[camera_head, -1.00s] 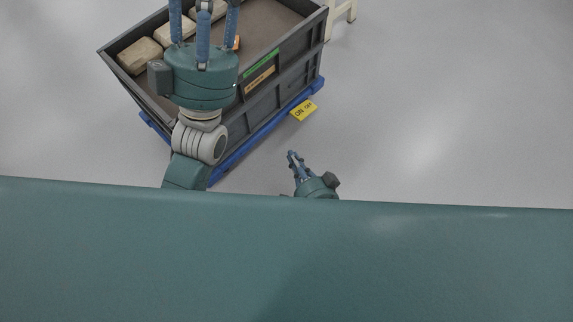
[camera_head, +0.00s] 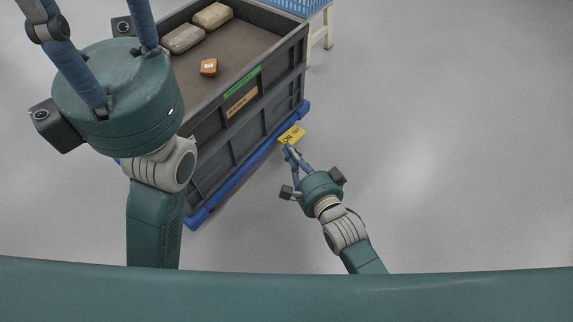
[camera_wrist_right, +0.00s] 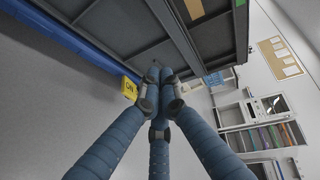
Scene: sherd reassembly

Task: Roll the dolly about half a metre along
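The blue dolly (camera_head: 239,176) lies under a large grey crate (camera_head: 245,125); its edge also shows in the right wrist view (camera_wrist_right: 62,36). A yellow pedal (camera_head: 292,135) marked ON and OFF sticks out from the dolly's near side; it also shows in the right wrist view (camera_wrist_right: 129,88). My right gripper (camera_head: 290,152) has its fingers drawn together, empty, right by the pedal; contact cannot be told. Its closed fingers fill the middle of the right wrist view (camera_wrist_right: 161,82). My left gripper (camera_head: 90,20) is open, its fingers spread, left of the crate; its fingertips are cut off.
The crate holds pale blocks (camera_head: 213,16) and a small orange item (camera_head: 209,67). A white-legged stand with a blue top (camera_head: 300,6) is behind the crate. The grey floor at right is clear. A shelf (camera_wrist_right: 262,135) stands further off in the wrist view.

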